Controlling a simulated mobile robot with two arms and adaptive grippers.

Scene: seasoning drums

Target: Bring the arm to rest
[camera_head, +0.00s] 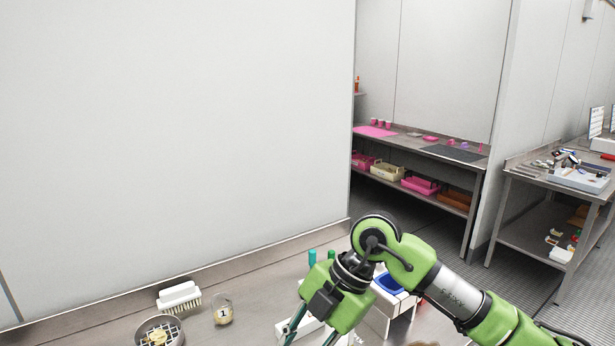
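My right arm, green and black, comes in from the lower right and reaches over the steel bench. Its wrist bends down toward the bottom edge of the head view. The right gripper (310,337) is at the bottom edge, with two teal finger parts showing apart below the wrist. Its fingertips are cut off by the frame, so I cannot tell whether it is open or holds anything. My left arm and gripper are not in view.
The steel bench (257,279) holds a white brush (179,296), a jar marked 1 (222,311) and a round sieve (160,332). Two teal-topped items (312,258) and a blue-lined container (389,284) stand close to my wrist. Farther tables (400,143) stand behind.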

